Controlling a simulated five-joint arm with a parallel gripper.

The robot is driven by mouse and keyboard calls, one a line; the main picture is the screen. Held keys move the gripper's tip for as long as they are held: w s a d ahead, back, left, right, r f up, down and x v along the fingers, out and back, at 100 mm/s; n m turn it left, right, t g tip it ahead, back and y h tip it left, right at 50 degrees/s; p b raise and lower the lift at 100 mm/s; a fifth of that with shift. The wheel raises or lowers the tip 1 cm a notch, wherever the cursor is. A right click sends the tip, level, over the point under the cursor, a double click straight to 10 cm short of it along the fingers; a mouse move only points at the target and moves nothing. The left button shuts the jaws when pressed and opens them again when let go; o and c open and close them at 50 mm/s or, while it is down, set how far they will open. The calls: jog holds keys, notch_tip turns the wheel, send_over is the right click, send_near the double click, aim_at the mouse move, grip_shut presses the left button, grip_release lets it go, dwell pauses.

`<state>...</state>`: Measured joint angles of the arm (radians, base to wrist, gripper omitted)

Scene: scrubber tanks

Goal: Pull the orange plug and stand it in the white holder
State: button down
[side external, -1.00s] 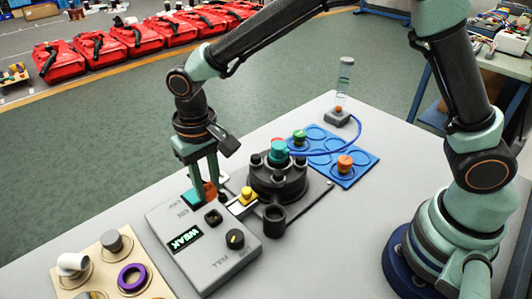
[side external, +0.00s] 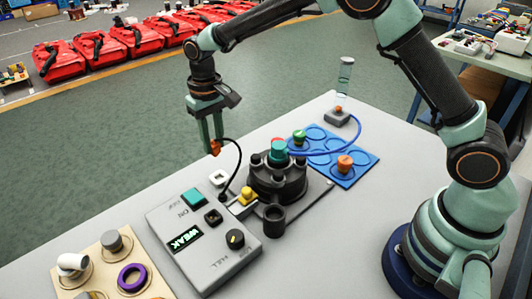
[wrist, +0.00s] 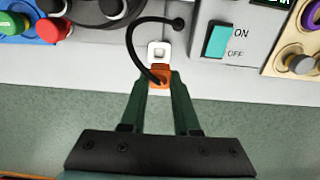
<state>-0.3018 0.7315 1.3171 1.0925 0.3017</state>
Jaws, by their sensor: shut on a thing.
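My gripper (side external: 212,145) is shut on the orange plug (side external: 215,147) and holds it raised above the table. In the wrist view the orange plug (wrist: 160,75) sits between the two fingertips of my gripper (wrist: 160,84). A black cord runs from the plug down to the table near the grey box. In the wrist view the white holder (wrist: 158,51) shows just beyond the plug. I cannot tell the exact height between them.
A grey control box (side external: 222,263) with a teal switch (side external: 194,198), a dark socket (side external: 213,216) and a "WEAK" display stands in front. A black multi-post base (side external: 277,180) stands to the right, beside a blue tray (side external: 335,152). A wooden board (side external: 118,260) is at front left.

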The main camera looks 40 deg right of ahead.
jog(key=shift+w, duration=0.1)
dwell(0.4)
jog(key=shift+f, duration=3.35)
jog(key=shift+f, duration=0.2)
jog(key=shift+f, duration=0.85)
jog(key=c, duration=0.6)
grip_release()
jog(key=shift+o, duration=0.4)
jog(key=o, duration=0.4)
jog(key=shift+o, duration=0.2)
